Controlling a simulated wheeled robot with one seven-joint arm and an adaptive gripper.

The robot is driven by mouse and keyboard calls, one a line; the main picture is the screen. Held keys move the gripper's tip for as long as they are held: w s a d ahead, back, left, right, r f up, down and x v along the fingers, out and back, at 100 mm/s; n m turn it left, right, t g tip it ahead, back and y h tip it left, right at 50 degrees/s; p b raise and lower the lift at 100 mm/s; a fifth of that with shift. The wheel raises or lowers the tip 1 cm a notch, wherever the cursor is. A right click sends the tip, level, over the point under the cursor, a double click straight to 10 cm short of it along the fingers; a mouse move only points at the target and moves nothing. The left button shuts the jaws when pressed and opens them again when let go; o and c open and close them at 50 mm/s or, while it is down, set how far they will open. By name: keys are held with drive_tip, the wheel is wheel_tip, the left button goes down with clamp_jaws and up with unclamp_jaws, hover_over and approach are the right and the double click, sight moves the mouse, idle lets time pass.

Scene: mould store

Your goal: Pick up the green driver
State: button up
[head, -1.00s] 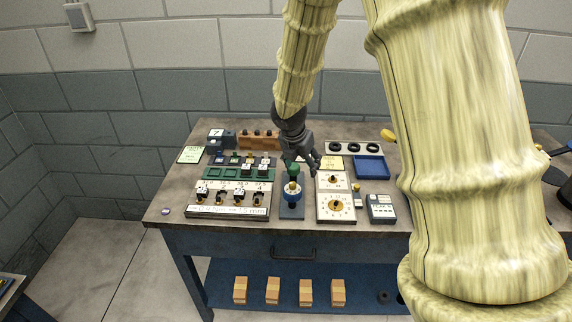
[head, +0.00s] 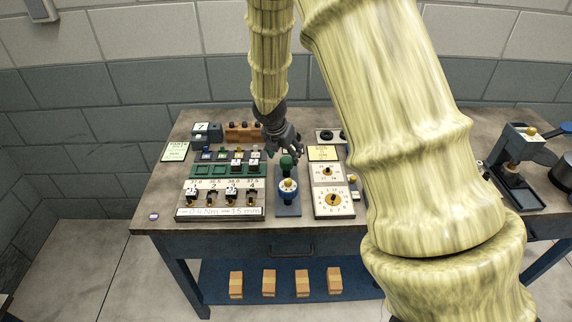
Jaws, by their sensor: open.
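A dark green rounded handle (head: 287,161), which looks like the green driver, stands upright at the back of a blue-grey stand (head: 288,209). A blue and white piece with a yellow top (head: 288,188) sits in front of it on the same stand. My gripper (head: 291,152) is open and empty. Its dark fingers are just behind and above the green handle, very close to it. I cannot tell whether they touch it. The lower part of the driver is hidden.
Left of the stand are a green tray (head: 204,170) and a white rack (head: 222,212) with several black-handled pieces. A white dial board (head: 333,203) stands close on the right. A wooden block (head: 243,132) lies behind.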

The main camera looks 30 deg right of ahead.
sight(286, 160)
drive_tip(key=shift+s+d, duration=0.1)
drive_tip(key=shift+s, duration=0.1)
drive_tip(key=shift+a+p+x, duration=0.15)
drive_tip(key=shift+p+x, duration=0.2)
drive_tip(key=shift+x, duration=0.35)
drive_tip(key=shift+a+p+x, duration=0.15)
drive_tip(key=shift+p+x, duration=0.2)
drive_tip(key=shift+x, duration=1.7)
drive_tip(key=shift+a, duration=0.1)
drive_tip(key=shift+c, duration=0.5)
drive_tip(key=c, duration=1.1)
drive_tip(key=shift+r, duration=0.1)
wheel_tip(286, 160, up, 9)
drive_tip(key=shift+r+b, duration=0.2)
drive_tip(key=shift+b, duration=0.45)
drive_tip(key=shift+r+p, duration=1.75)
drive_tip(key=shift+p, duration=0.2)
